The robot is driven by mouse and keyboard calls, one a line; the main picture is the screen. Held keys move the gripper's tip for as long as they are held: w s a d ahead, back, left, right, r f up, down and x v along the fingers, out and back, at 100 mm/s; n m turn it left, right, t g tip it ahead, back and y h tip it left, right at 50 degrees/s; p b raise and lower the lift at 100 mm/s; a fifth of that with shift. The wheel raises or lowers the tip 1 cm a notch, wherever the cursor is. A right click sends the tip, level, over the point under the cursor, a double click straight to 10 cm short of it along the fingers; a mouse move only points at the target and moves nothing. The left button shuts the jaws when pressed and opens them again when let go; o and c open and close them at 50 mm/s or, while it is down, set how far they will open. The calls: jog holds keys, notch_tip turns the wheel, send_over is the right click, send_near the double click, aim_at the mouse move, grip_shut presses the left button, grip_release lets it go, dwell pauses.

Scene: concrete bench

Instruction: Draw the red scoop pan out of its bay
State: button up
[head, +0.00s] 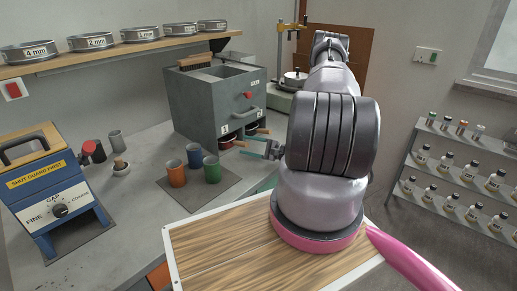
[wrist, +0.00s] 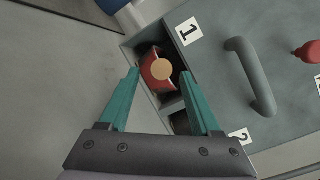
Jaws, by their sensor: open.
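The red scoop pan (wrist: 152,82) sits in the bay marked 1, low in the front of a grey box (head: 190,100). In the wrist view its round, pale wooden handle end (wrist: 162,69) faces the camera. It also shows small in the head view (head: 228,143), with the handle sticking out of the bay. My gripper (wrist: 158,76) is open, its teal fingers on either side of the handle in that view. I cannot tell whether the fingertips reach it in depth. In the head view my gripper (head: 258,148) is just right of the bay, partly hidden by my arm.
A bay marked 2 lies beside bay 1, with another wooden handle (head: 262,131). A bar handle (wrist: 252,78) and a red knob (wrist: 308,52) are on the box front. Orange (head: 177,173), blue (head: 194,156) and green (head: 211,169) cups stand on a mat nearby.

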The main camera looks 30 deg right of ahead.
aim_at(239, 143)
jog(key=shift+x, duration=2.1)
grip_shut()
